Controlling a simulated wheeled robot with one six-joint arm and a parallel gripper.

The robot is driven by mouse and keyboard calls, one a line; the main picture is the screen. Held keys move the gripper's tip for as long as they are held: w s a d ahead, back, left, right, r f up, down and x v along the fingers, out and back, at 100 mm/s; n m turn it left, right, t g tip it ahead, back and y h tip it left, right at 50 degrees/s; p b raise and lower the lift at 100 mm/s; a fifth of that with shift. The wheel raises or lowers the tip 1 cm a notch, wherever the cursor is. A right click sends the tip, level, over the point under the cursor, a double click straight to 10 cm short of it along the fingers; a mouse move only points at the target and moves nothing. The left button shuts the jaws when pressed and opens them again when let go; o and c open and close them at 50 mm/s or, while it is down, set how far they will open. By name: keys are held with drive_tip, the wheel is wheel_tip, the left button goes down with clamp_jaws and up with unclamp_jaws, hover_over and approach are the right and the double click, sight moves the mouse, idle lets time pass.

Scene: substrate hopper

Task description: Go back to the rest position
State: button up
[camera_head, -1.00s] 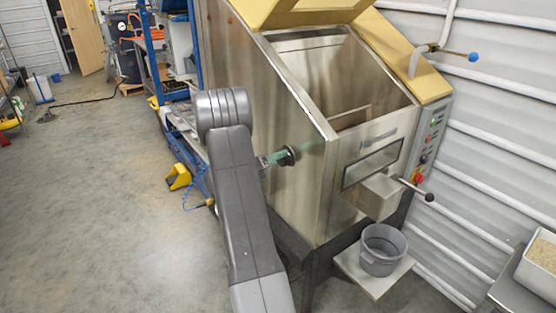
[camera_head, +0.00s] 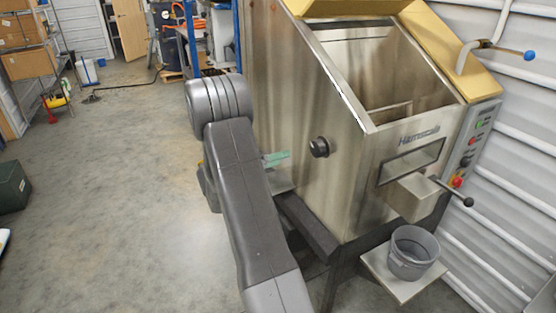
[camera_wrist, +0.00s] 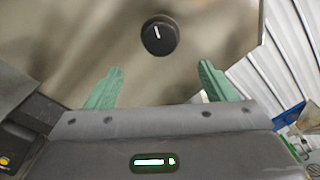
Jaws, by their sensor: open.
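My gripper shows in the wrist view (camera_wrist: 160,90) with its two green fingers spread apart and nothing between them. In the head view my gripper (camera_head: 277,158) is partly hidden behind my grey arm, with a green finger showing beside the hopper's left side. The steel hopper (camera_head: 300,95) stands right of my arm, with its top open. A black knob (camera_head: 319,147) sits on its side panel; the knob (camera_wrist: 159,36) also shows ahead of the fingers in the wrist view, apart from them, with a white mark on its face.
A grey bucket (camera_head: 413,253) stands on a small shelf under the hopper's chute. A lever with a black ball (camera_head: 468,202) sticks out at the front right. A dark green box (camera_head: 13,187) is at the far left.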

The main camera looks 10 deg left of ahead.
sight(314, 148)
drive_tip(key=p+x, duration=0.2)
drive_tip(key=x, duration=1.2)
drive_tip(key=shift+a, duration=0.1)
